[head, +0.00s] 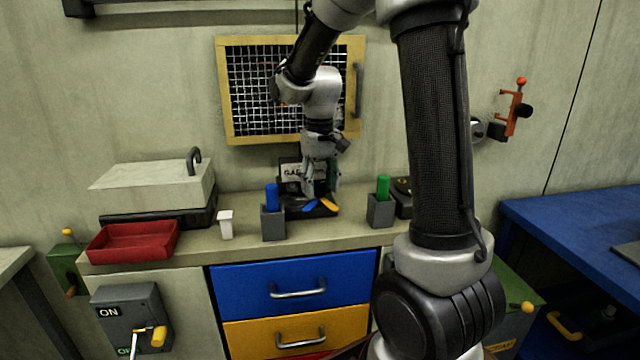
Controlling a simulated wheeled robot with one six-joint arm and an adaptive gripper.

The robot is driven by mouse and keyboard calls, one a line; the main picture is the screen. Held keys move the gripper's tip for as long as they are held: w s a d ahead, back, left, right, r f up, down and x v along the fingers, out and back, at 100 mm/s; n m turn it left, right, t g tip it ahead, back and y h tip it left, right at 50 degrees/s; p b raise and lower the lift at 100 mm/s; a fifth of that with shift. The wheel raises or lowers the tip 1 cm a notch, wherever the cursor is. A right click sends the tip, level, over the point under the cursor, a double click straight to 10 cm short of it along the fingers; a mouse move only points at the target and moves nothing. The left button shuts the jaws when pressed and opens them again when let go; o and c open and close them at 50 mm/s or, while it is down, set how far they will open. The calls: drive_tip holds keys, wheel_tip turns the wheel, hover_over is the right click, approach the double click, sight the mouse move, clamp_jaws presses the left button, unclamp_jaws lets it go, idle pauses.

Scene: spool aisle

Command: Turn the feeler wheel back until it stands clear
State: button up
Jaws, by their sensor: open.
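A dark gauge stand (290,204) with a partly covered label starting "GA" (290,172) stands on the bench at the back, below the mesh panel. Blue (311,205) and orange (328,204) pieces show at its base. My gripper (321,190) points down in front of the stand, its fingers apart and low over these pieces. I see nothing held between the fingers. The gripper hides much of the stand, and I cannot make out the feeler wheel or whether the fingers touch anything.
A grey holder with a blue cylinder (272,197) stands left of my gripper. One with a green cylinder (383,187) stands to the right. Drawers (240,287) are below.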

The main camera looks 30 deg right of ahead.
clamp_jaws()
drive_tip(key=shift+n, duration=0.4)
drive_tip(key=n, duration=1.1)
idle(0.6)
